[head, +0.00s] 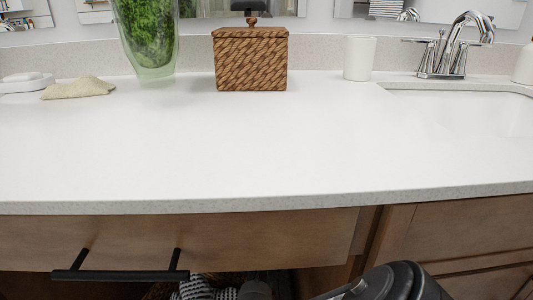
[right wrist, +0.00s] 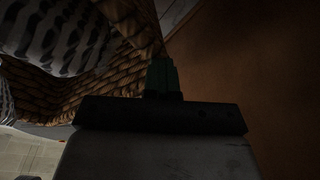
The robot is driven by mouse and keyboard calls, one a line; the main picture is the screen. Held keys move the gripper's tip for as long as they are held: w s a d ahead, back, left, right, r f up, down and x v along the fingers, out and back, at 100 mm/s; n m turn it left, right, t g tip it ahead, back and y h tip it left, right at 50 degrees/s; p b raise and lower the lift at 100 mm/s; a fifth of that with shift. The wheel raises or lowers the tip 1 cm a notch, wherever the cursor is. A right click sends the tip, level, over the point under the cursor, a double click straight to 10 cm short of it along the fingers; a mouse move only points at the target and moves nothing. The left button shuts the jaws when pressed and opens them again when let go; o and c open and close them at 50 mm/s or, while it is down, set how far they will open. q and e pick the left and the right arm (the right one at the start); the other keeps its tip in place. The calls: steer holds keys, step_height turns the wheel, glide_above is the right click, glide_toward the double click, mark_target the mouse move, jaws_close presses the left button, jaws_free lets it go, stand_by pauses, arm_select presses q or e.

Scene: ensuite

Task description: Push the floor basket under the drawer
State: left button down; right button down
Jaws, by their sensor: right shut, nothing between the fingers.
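The floor basket is brown and woven. In the right wrist view the basket (right wrist: 97,82) fills the upper left, with black-and-white striped cloth (right wrist: 62,35) in it. In the head view only a bit of the striped cloth (head: 196,288) shows at the bottom edge, below the wooden drawer (head: 225,237) with its black bar handle (head: 120,274). My right gripper (right wrist: 162,72) is shut and empty, its fingertips close beside the basket's woven side; I cannot tell whether they touch. My left gripper is not in view.
A brown wooden panel (right wrist: 245,75) stands to the right of my right gripper. Above the drawer is the white countertop (head: 220,150), carrying a woven box (head: 250,62), a plant vase (head: 150,45), a white cup (head: 359,58) and a faucet (head: 447,50). Its middle is clear.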

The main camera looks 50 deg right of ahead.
steer(key=w, duration=0.1)
steer(key=w+b, duration=0.1)
steer(key=w, duration=0.1)
steer(key=shift+w+d+f, duration=0.1)
steer(key=shift+w+f, duration=0.15)
steer(key=shift+f, duration=0.1)
steer(key=shift+r, duration=0.1)
